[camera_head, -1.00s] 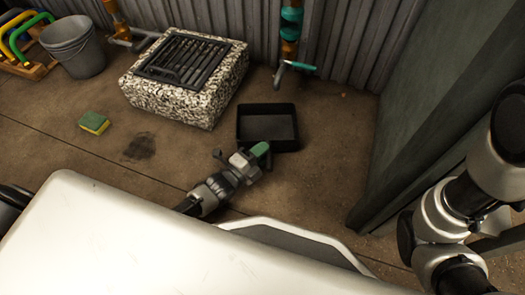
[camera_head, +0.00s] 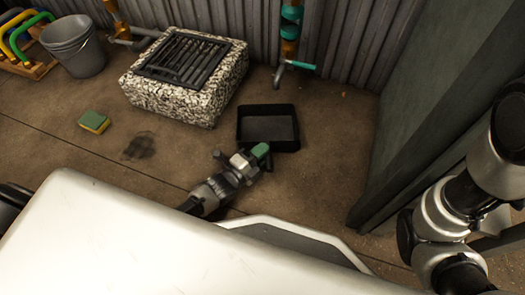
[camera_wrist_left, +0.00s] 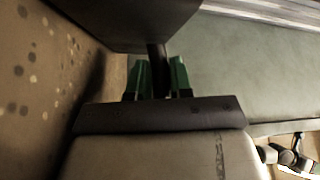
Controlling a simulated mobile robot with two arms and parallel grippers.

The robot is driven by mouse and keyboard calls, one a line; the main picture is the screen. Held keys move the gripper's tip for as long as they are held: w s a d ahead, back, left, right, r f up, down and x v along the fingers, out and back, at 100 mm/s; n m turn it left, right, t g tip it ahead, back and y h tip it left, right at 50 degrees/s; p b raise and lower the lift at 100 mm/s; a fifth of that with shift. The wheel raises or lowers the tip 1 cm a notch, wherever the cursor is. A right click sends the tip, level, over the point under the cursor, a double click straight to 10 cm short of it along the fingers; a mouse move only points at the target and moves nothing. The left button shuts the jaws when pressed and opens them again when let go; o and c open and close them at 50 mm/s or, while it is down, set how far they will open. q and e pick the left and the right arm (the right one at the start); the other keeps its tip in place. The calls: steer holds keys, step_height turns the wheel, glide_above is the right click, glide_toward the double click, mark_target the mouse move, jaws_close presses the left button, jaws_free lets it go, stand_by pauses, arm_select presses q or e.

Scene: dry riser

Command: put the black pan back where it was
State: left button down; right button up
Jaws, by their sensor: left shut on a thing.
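The black pan (camera_head: 268,128) is a shallow rectangular tray in front of the speckled stone block and to its right. Its open side faces up. My left gripper (camera_head: 261,153) is at the pan's near edge. In the left wrist view its green fingertips (camera_wrist_left: 158,80) are shut on a narrow black part of the pan (camera_wrist_left: 125,22). I cannot tell whether the pan touches the floor or hangs just above it. My right arm shows at the right edge, but its gripper is out of view.
The speckled block (camera_head: 175,98) carries a dark grate (camera_head: 185,60). A teal-handled tap pipe (camera_head: 291,40) stands behind the pan. A sponge (camera_head: 94,122), a dark floor stain (camera_head: 139,147) and a grey bucket (camera_head: 75,48) are left. A green-grey panel (camera_head: 430,110) bounds the right.

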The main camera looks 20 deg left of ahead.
arm_select(q)
steer(key=shift+f, duration=0.3)
